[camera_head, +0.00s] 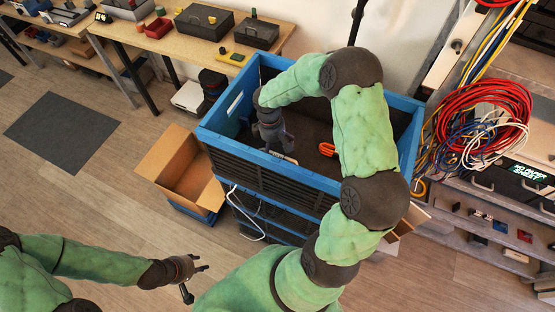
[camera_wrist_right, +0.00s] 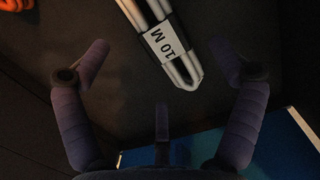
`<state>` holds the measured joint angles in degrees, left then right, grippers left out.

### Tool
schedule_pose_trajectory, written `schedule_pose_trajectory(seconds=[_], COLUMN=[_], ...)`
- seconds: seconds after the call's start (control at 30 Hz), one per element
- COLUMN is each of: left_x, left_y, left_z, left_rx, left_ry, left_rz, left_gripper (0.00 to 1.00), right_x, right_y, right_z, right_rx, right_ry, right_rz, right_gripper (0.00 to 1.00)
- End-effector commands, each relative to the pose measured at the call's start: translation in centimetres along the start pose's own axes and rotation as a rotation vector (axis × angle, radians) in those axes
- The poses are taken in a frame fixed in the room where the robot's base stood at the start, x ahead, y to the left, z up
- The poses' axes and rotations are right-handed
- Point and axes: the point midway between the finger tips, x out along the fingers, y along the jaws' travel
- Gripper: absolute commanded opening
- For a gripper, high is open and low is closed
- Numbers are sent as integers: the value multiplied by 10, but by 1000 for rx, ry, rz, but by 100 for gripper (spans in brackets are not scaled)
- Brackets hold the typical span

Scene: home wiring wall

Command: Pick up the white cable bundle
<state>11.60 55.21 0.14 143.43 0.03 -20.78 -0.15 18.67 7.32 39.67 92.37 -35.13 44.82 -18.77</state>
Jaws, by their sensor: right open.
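The white cable bundle (camera_wrist_right: 186,68) shows in the right wrist view as folded white and dark strands with a "10 M" label. Its far end runs out of the top of that view. My right gripper (camera_wrist_right: 162,56) is open, and the bundle's near end lies ahead between its spread fingers, touching neither. In the head view my right gripper (camera_head: 277,143) reaches down into the blue cart (camera_head: 232,142). A small pale piece by its fingers may be the bundle, mostly hidden. My left gripper (camera_head: 195,280) hangs low over the floor, fingers apart and empty.
An orange cable bundle (camera_head: 327,149) lies in the cart, right of my right gripper. The cart's raised blue walls surround it. An open cardboard box (camera_head: 190,172) stands left of the cart. Coiled cables (camera_head: 480,115) hang at the right.

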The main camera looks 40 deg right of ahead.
Motion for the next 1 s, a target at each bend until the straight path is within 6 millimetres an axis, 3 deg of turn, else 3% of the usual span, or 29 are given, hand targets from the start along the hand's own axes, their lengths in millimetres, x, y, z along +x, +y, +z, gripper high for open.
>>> schedule_pose_trajectory(seconds=[0.4,0.63,0.67,0.9,1.0], left_x=[12,11,11,11,11], left_y=[-4,-4,-4,-4,-4], left_z=[0,0,0,0,0], left_rx=[0,0,0,0,0], left_ry=[0,0,0,0,0], left_rz=[0,0,0,0,0], left_gripper=[40,40,40,40,40], right_x=[48,50,50,50,50], right_y=[0,1,1,1,1], right_z=[6,6,6,6,5], right_rx=[0,0,0,0,0], right_ry=[-2,-1,-1,-1,0], right_rz=[-1,0,0,0,0], right_gripper=[93,93,91,24,24])
